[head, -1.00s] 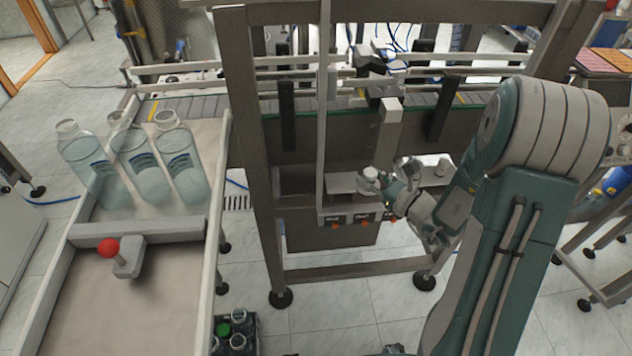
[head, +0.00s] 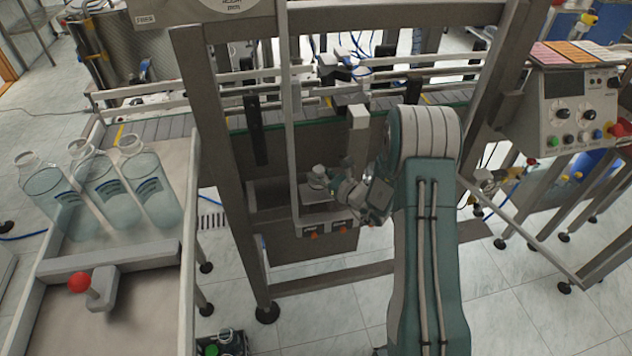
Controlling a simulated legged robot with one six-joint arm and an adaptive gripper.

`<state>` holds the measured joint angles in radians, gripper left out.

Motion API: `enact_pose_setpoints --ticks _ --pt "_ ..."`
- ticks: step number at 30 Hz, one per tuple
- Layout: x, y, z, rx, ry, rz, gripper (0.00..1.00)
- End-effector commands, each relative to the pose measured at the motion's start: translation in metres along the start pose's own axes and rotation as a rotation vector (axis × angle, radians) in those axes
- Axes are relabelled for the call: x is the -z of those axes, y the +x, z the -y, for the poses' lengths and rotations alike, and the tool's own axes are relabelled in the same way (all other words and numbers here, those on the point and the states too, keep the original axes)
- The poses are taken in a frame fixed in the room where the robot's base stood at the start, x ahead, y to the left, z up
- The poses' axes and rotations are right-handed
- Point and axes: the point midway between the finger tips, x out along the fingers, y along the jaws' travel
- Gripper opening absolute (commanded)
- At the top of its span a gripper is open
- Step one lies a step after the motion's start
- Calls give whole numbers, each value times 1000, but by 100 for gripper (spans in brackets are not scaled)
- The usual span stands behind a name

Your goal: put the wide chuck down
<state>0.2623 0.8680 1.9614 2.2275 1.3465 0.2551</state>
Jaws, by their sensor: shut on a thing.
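My gripper (head: 334,184) reaches in from the right, low in front of the conveyor frame, with its fingers pointing left. It is shut on a small pale grey, round piece, which I take to be the wide chuck (head: 318,174). The chuck is at the fingertips, just above or on a narrow shelf (head: 308,219) with labels and orange arrows on its front edge. I cannot tell whether the chuck touches the shelf. My wrist and forearm hide the shelf's right part.
A grey upright post (head: 292,130) stands close left of the gripper, and a pale block (head: 358,117) hangs above it. A control box (head: 578,110) stands at right.

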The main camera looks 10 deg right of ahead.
Motion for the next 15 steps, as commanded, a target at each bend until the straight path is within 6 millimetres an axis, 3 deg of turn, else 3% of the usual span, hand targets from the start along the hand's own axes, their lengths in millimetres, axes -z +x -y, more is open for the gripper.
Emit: enact_pose_setpoints --ticks 5,10,15 --pt "11 11 1 0 -3 -1 0" --pt "36 11 0 -1 -2 -3 0" --pt "39 10 1 0 -4 0 0"
